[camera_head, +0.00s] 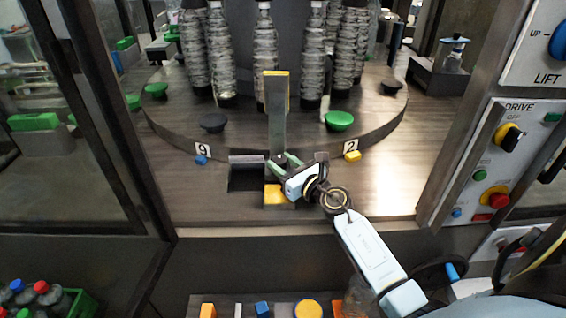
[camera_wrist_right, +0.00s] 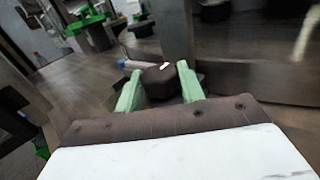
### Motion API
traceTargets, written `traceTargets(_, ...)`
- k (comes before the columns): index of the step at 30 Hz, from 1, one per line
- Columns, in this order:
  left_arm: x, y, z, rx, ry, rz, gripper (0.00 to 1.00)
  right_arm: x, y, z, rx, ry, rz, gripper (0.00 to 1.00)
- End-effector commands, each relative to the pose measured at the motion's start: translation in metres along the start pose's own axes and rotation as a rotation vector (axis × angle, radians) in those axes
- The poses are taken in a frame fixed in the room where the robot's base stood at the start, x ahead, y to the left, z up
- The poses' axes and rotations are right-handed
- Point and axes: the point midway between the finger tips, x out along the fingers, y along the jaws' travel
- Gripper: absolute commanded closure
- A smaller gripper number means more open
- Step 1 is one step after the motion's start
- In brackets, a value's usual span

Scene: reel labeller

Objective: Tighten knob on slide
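My right gripper (camera_head: 282,161) has pale green fingers and reaches the front of an upright grey slide plate (camera_head: 277,115) with a yellow top edge. In the right wrist view, a dark faceted knob (camera_wrist_right: 160,83) with a small white mark on top sits between the two fingers (camera_wrist_right: 161,88). Both fingers appear to touch its sides. In the head view the knob is small and mostly hidden by the fingers. My left gripper is in neither view.
The slide stands before a round turntable (camera_head: 375,130) carrying bottle stacks (camera_head: 265,60) and green and black knobs. A yellow block (camera_head: 274,194) and a dark open box (camera_head: 247,178) are beside my gripper. The control panel (camera_head: 500,165) is at right, a door frame at left.

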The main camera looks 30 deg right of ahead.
Motion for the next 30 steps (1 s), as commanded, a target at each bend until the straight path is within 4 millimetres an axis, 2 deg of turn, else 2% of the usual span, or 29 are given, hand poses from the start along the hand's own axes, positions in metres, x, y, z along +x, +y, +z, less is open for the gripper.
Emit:
traceTargets(2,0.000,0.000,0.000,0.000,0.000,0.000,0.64,0.000,0.000,0.000,0.000,0.000,-0.001,0.52)
traceTargets(10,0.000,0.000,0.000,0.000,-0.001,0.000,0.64,-0.001,0.000,0.000,0.000,0.000,0.000,0.52)
traceTargets(14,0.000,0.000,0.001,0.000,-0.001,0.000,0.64,-0.008,-0.001,-0.001,0.000,0.001,0.000,0.52)
traceTargets(17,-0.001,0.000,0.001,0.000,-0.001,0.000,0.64,-0.021,-0.001,-0.001,-0.001,0.002,0.000,0.52)
traceTargets(30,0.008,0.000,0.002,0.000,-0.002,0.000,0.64,-0.108,0.000,-0.002,-0.001,0.002,0.001,0.52)
